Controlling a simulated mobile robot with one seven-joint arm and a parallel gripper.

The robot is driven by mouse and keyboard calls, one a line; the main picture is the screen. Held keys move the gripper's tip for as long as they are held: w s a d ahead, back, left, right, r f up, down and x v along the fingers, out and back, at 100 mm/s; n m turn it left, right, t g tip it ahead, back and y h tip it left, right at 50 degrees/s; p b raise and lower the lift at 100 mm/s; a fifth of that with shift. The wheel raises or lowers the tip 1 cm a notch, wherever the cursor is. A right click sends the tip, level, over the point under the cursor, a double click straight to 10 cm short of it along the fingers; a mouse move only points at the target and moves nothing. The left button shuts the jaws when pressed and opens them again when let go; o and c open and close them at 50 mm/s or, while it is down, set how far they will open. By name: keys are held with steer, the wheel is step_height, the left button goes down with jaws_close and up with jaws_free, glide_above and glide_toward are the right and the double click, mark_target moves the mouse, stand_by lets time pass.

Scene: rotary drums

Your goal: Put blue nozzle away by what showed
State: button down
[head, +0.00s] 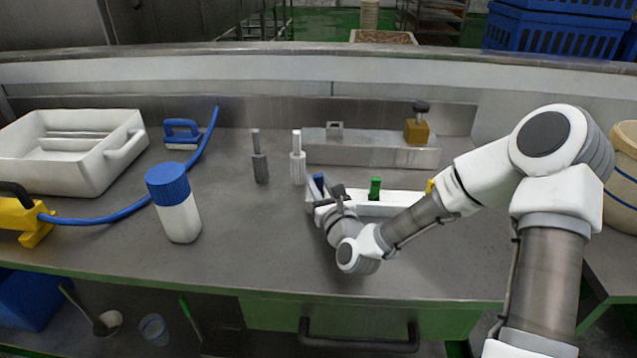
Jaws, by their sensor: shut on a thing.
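The blue nozzle (319,182) is a small dark blue piece at the left end of a low white rack (405,201). My gripper (330,196) is at that end, with its dark fingers beside the blue nozzle, and it is shut on it. The fingers and wrist hide the lower part of the nozzle, so I cannot tell whether it still sits in the rack. A green nozzle (375,188) stands upright in the middle of the rack. A yellow one (430,187) shows at the right, partly behind my arm.
A blue-capped bottle (175,210), blue hose (105,217) and white tub (117,165) occupy the left. The front middle is clear.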

steer(key=c, duration=0.7)
jaws_free()
steer(key=shift+f, duration=0.1)
steer(key=shift+r+p, duration=0.25)
steer(key=shift+p, duration=0.05)
steer(key=v, duration=0.9)
steer(key=shift+s, duration=0.1)
steer(key=shift+s+d+r+p, duration=0.15)
steer(key=shift+r+p, duration=0.1)
steer(key=shift+p, duration=0.8)
steer(key=s+p, duration=0.1)
steer(key=p, duration=0.2)
steer(key=shift+s+d+f+p, duration=0.1)
steer(key=shift+s+d+p, duration=0.1)
steer(key=shift+p, duration=0.2)
steer(key=shift+s+d+f+p, duration=0.2)
steer(key=shift+s+p, duration=0.25)
steer(key=shift+p, duration=0.2)
